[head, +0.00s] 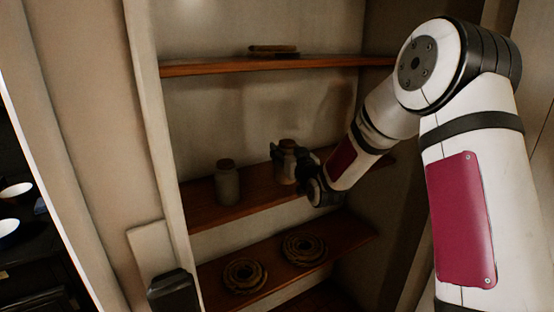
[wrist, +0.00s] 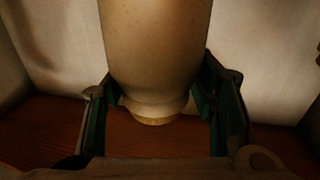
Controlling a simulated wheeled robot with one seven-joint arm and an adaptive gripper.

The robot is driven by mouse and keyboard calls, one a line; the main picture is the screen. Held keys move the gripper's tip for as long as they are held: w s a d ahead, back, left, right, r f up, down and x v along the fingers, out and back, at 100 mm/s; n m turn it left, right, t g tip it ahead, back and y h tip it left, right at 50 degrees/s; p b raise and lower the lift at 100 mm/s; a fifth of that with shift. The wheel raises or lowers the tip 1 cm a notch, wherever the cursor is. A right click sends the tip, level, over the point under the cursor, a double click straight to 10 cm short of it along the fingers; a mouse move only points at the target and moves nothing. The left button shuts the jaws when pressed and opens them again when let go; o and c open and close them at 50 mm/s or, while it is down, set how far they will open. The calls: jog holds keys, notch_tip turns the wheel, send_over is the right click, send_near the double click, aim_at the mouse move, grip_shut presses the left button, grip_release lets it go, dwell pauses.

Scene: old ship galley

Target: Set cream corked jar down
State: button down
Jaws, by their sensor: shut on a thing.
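The cream corked jar (head: 286,174) is at the middle shelf, right of centre in the head view, and looks upright there with its cork on top. My gripper (head: 288,157) is shut on it near its upper part. In the wrist view the jar (wrist: 155,50) fills the upper middle, between the two fingers of my gripper (wrist: 157,105), with its narrow end and a tan patch at the bottom of the picture. The middle shelf (head: 255,203) is brown wood. I cannot tell whether the jar's base touches it.
A second, similar corked jar (head: 227,184) stands on the same shelf to the left, apart from mine. Two coiled ring-shaped things (head: 244,276) (head: 304,249) lie on the lower shelf. The upper shelf (head: 210,68) holds a flat item (head: 273,51). Bare shelf lies between the jars.

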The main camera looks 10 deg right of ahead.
jog(key=shift+w+a+f+p, duration=0.1)
jog(key=shift+w+a+f, duration=0.25)
jog(key=shift+w+f, duration=0.3)
jog(key=shift+w+a+f+p, duration=0.1)
jog(key=shift+w+a+f, duration=0.2)
jog(key=shift+w+f, duration=0.35)
jog(key=shift+w+a+f+p, duration=0.1)
jog(key=shift+w+a+f, duration=0.25)
jog(key=shift+w+f, duration=0.3)
jog(key=c, duration=0.5)
grip_release()
jog(key=s+r+g, duration=0.2)
jog(key=s+g, duration=0.2)
jog(key=s, duration=1.3)
jog(key=s+r+m+g+h, duration=0.1)
jog(key=s+r+g, duration=0.2)
jog(key=s, duration=1.5)
jog(key=s+d+r+g+h, duration=0.1)
jog(key=s+r+g, duration=0.2)
jog(key=s, duration=1.5)
jog(key=shift+r+g, duration=0.2)
jog(key=shift+g, duration=1.2)
